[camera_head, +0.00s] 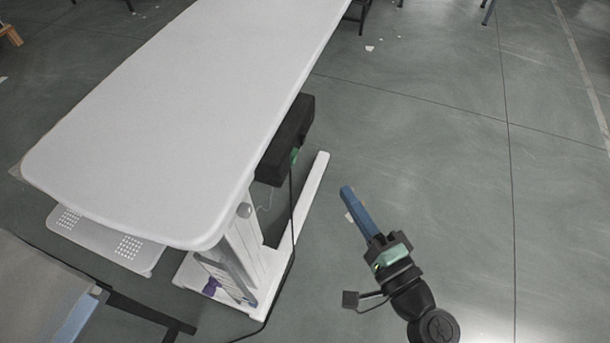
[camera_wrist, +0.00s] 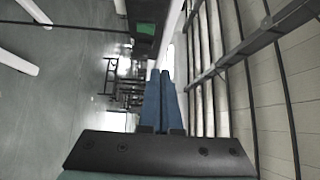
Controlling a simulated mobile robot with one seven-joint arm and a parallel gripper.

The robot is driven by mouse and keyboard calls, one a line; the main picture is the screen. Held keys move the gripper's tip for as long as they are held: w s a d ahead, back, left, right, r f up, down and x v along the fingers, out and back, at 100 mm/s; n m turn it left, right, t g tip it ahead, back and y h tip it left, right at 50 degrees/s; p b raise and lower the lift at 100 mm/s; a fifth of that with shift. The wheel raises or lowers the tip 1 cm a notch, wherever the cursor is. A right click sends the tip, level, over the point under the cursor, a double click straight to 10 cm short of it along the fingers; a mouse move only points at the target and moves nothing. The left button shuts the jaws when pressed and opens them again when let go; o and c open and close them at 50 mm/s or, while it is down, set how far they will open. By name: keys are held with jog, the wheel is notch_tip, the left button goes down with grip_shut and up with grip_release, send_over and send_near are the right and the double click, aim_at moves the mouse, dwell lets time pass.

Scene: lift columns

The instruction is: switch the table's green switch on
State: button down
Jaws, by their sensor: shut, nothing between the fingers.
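The white table (camera_head: 180,110) stands on a lift column at the left of the head view. A black box (camera_head: 297,118) is fixed under its right edge. The green switch (camera_head: 294,156) is on the box's near end, where a dark cable hangs down. In the wrist view the green switch (camera_wrist: 146,28) shows on the dark box at the top, left of the finger line. My gripper (camera_head: 346,191) has blue fingers, closed together and empty. It is to the right of the switch and apart from it. The fingers also show in the wrist view (camera_wrist: 160,76).
The table's white foot (camera_head: 310,190) extends along the floor near the column. A perforated grey panel (camera_head: 105,240) is under the table's near end. Another grey surface (camera_head: 40,290) is at the lower left.

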aim_at(295, 157)
jog(key=f, duration=0.1)
jog(key=s+f+m, duration=0.2)
jog(key=shift+d+f+t+b, duration=0.25)
jog(key=shift+d+t+b, duration=0.15)
jog(key=shift+w, duration=0.1)
jog(key=x, duration=0.4)
jog(key=s+a+x, duration=0.1)
jog(key=x, duration=0.3)
jog(key=a+x, duration=0.1)
jog(key=x, duration=0.4)
jog(key=shift+s+a+r+b, duration=0.1)
jog(key=shift+s+a+b, duration=0.1)
jog(key=shift+b, duration=0.2)
